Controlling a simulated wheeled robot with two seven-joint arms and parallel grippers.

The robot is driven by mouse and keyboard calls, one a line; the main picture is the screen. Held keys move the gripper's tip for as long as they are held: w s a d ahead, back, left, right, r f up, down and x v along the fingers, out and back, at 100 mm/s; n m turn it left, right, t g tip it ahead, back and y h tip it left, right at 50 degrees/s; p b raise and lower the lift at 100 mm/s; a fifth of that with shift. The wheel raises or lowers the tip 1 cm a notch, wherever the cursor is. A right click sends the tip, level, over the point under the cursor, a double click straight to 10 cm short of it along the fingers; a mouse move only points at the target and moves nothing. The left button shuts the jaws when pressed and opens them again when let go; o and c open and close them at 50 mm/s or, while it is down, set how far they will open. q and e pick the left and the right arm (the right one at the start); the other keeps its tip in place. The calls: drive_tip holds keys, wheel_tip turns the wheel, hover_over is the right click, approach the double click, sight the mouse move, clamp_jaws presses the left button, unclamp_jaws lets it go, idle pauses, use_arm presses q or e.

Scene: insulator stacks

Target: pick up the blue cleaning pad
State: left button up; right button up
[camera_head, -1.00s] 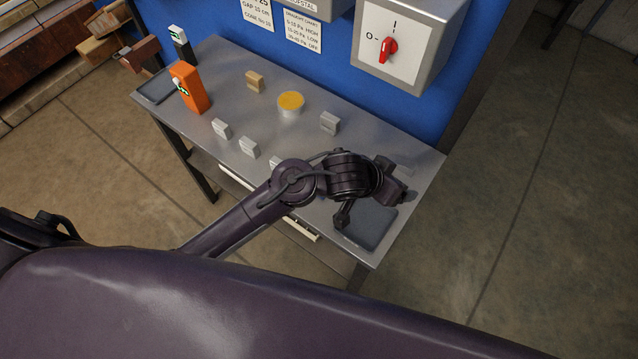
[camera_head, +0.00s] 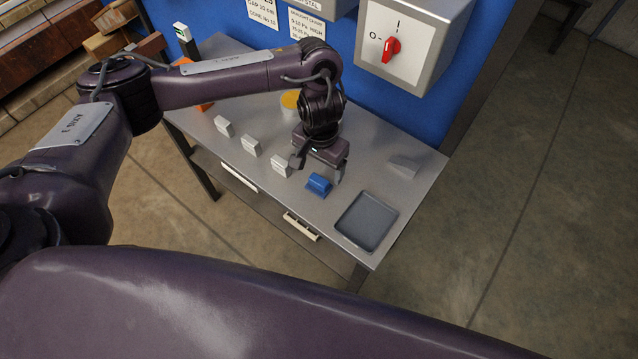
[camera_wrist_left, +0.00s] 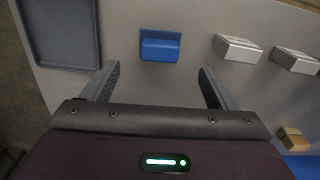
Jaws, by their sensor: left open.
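The blue cleaning pad (camera_head: 319,185) is a small blue block with a raised back part, lying on the grey metal table between a white block and the dark tray. In the left wrist view, the pad (camera_wrist_left: 160,46) is centred just beyond the fingertips. My left gripper (camera_head: 318,171) hangs over the table just behind the pad, pointing down. Its fingers are apart with nothing between them, as the left wrist view also shows (camera_wrist_left: 160,74). The pad lies in line with the gap between the fingers. My right gripper is out of view.
Several white blocks (camera_head: 251,146) stand in a row left of the pad. An orange container and yellow-topped tub are partly hidden by my arm.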

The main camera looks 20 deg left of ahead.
sight(319, 179)
use_arm(q)
drive_tip(key=f, duration=0.2)
drive_tip(key=f+b, duration=0.1)
drive_tip(key=f, duration=0.3)
drive_tip(key=shift+s+a, duration=0.1)
drive_tip(key=shift+s, duration=0.2)
drive_tip(key=shift+f, duration=0.3)
drive_tip(key=shift+w, duration=0.1)
drive_tip(key=c, duration=1.1)
drive_tip(key=shift+r, duration=0.15)
